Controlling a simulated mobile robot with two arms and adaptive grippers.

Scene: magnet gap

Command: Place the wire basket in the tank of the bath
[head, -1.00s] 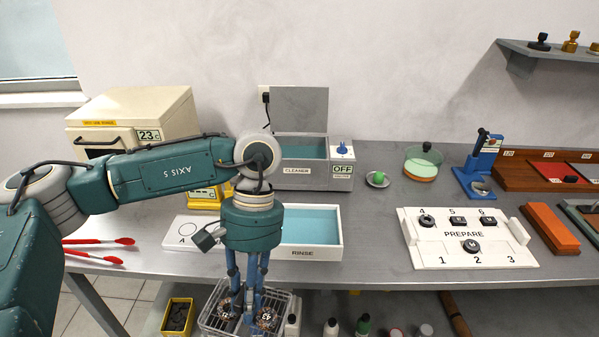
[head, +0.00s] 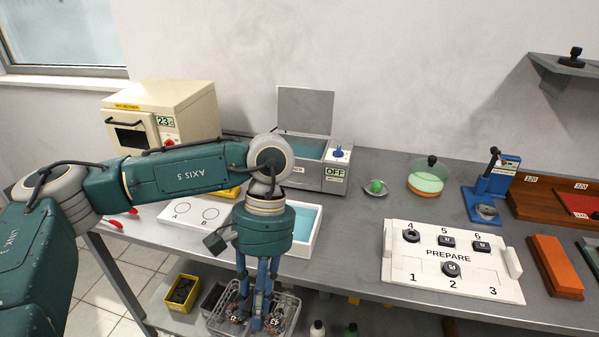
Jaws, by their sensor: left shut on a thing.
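The wire basket (head: 292,305) is at the bottom of the head view, in front of the bench's front edge, with round dark parts inside it. My left gripper (head: 258,322) points down into it and is shut on it; the exact grip point is hard to make out. The bath (head: 321,178) stands at the back of the bench against the wall, with its lid raised and its display reading OFF. Its tank (head: 300,148) is open and holds bluish liquid, partly hidden by my left wrist. My right gripper is not in view.
A white PREPARE tray (head: 400,272) with several dark pieces lies to the right. An oven (head: 165,110) stands at back left.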

